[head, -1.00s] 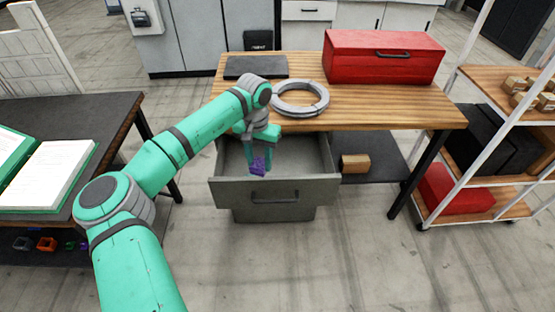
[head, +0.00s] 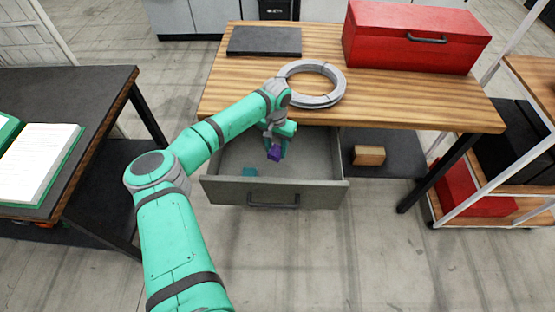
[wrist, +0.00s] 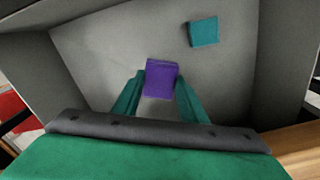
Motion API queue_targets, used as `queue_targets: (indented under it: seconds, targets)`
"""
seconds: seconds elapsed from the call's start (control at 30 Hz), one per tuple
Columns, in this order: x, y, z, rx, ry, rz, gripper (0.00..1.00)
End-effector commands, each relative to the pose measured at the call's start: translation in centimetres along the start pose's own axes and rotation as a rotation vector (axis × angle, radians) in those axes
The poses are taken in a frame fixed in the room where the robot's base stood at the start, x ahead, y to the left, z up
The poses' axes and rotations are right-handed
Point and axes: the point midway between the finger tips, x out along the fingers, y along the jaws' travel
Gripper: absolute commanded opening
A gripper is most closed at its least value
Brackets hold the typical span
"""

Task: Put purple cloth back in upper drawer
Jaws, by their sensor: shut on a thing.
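The purple cloth (head: 274,153) is a small folded block between the fingers of my gripper (head: 275,147). The wrist view shows the purple cloth (wrist: 160,79) between the two green fingertips of my gripper (wrist: 160,90). My gripper is shut on it, within the opening of the pulled-out grey upper drawer (head: 225,190) under the wooden workbench. The drawer's light grey floor (wrist: 110,45) lies beyond the cloth; I cannot tell whether the cloth touches it. A teal folded piece (wrist: 203,31) lies inside the drawer, and it also shows in the head view (head: 250,172).
The workbench (head: 400,100) carries a grey ring (head: 330,95), a dark flat plate (head: 264,41) and a red toolbox (head: 415,40). A wooden block (head: 369,155) sits on the shelf right of the drawer. A table with an open binder (head: 35,165) stands left.

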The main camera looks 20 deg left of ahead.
Motion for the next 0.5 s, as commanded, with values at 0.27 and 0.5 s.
queue_targets:
  seconds: [0.27, 0.5]
  targets:
    - [4.4, 0.0, 0.0, -0.001, -0.002, 0.0, 0.14]
    - [6.8, 0.0, 0.1, -0.002, -0.003, 0.001, 0.14]
